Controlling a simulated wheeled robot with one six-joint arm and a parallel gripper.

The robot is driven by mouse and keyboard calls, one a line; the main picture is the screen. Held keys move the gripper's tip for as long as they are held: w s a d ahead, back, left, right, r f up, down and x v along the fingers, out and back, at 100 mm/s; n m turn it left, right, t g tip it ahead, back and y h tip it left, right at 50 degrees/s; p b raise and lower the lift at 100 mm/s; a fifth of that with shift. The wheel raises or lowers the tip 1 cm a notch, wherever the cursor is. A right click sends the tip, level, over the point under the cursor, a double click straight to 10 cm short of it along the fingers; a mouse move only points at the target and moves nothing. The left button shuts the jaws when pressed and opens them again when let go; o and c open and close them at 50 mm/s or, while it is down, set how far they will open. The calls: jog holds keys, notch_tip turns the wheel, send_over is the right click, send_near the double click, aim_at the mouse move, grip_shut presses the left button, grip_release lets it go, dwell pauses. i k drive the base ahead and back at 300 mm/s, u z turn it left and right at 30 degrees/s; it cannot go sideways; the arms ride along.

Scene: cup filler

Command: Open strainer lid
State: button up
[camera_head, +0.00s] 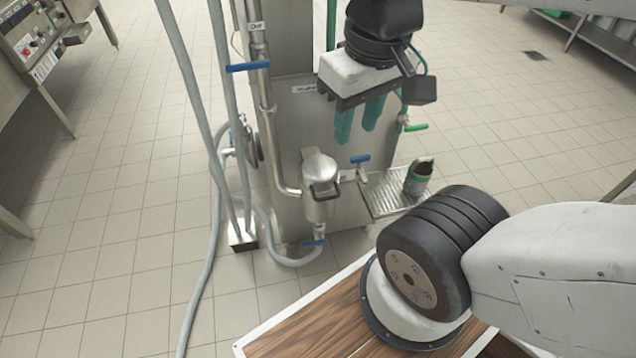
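The strainer (319,208) is a steel pot on the pipework at the front of the steel machine. Its domed lid (319,166) sits shut on top, with a dark handle (325,190) at the front edge. My gripper (356,132) points down with two green fingers, above and to the right of the lid in the picture. The fingers are apart with nothing between them, and they do not touch the strainer. How far the gripper is from the lid in depth is hard to tell.
A blue-handled valve (360,159) sits right of the strainer, and another (316,243) sits below it. A dark cup with a green band (418,178) stands on a steel drip tray (384,204). Grey hoses (205,270) run at left. Open tiled floor lies around.

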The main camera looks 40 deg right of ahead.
aim_at(319, 174)
jog(key=z, duration=1.25)
jog(key=k, duration=1.2)
jog(key=u, duration=1.1)
